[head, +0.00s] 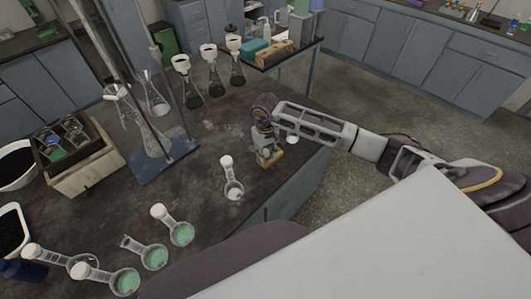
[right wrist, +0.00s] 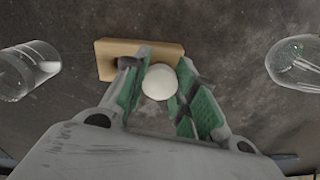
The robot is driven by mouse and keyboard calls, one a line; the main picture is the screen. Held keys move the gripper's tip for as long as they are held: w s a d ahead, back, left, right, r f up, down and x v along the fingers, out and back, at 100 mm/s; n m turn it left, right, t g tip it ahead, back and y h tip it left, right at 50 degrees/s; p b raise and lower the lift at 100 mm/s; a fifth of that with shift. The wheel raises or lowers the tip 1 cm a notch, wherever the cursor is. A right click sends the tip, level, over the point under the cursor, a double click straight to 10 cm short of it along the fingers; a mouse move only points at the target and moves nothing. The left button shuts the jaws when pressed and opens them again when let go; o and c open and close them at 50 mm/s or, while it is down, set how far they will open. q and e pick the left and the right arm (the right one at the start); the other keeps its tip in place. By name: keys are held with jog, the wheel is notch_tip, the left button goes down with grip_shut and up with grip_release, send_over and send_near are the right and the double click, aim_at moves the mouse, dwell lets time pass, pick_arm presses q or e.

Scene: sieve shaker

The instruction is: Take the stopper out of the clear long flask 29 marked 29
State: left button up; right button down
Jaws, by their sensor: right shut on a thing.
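My right gripper (head: 267,149) points down over the dark bench near its right edge. In the right wrist view its green-padded fingers (right wrist: 157,95) are shut on a round white stopper (right wrist: 159,82). The flask body under this stopper is not visible, so I cannot tell whether the stopper sits in a neck. A clear flask with a white stopper (head: 230,178) stands apart, left of and nearer than the gripper. No number 29 is readable on any flask. My left gripper is not in view.
A wooden block (right wrist: 140,58) lies just beyond the fingers. Clear glass shows at left (right wrist: 30,68) and right (right wrist: 298,62) in the wrist view. A stand with a blue base (head: 160,165) is further left.

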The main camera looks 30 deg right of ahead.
jog(key=shift+f+b, duration=0.65)
jog(key=shift+b, duration=0.25)
dwell(0.6)
jog(key=shift+s+f, duration=0.2)
jog(key=shift+f, duration=0.15)
dwell(0.4)
jog(key=shift+s+a+f+b, duration=0.1)
jog(key=shift+s+f+b, duration=0.25)
jog(key=shift+b, duration=0.55)
jog(key=shift+w+f, duration=0.1)
jog(key=shift+w, duration=0.05)
jog(key=c, duration=1.1)
grip_release()
jog(key=shift+o, duration=0.2)
jog(key=shift+w+f, duration=0.2)
jog(key=shift+w, duration=0.1)
jog(key=shift+r, duration=0.1)
jog(key=shift+r, duration=0.15)
notch_tip(320, 180, up, 12)
jog(key=shift+w+r, duration=0.1)
jog(key=shift+w, duration=0.05)
